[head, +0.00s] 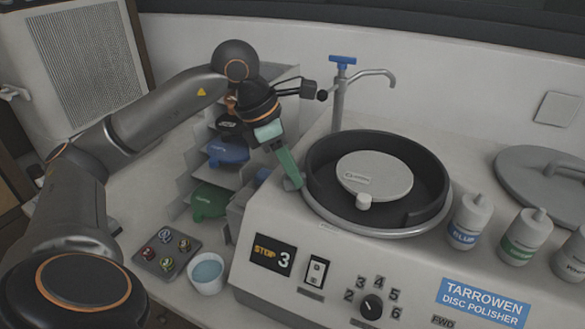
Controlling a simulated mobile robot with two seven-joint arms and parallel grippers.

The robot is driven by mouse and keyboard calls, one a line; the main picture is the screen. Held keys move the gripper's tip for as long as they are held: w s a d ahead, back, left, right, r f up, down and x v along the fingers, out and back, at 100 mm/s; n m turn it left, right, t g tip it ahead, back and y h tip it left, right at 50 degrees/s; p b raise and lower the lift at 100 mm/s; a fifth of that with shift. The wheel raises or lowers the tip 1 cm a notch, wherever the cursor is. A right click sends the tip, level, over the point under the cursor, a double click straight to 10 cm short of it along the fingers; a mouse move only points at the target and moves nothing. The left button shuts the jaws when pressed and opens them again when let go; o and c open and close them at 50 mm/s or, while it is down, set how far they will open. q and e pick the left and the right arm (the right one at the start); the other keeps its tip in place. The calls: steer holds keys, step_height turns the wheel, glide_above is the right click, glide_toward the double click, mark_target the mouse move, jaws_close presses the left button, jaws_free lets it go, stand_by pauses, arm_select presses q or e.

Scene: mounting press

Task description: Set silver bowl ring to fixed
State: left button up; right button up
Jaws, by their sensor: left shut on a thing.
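The silver bowl ring (378,234) runs around the foot of the dark bowl (432,190) on top of the disc polisher (350,255). A pale disc (385,172) with a small white knob lies inside the bowl. My left gripper (290,180) reaches down at the ring's left edge, its green fingers shut on a small grey tab there. The fingers hide part of the tab. I cannot read a marking for the ring's setting. My right gripper is not in view.
A blue-topped tap (343,85) stands behind the bowl. Several white bottles (470,220) and a grey lid (545,180) are at the right. A rack of coloured discs (228,150), a sample tray (167,250) and a cup (206,273) stand at the left.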

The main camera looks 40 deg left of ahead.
arm_select(q)
jaws_close()
stand_by(0.7)
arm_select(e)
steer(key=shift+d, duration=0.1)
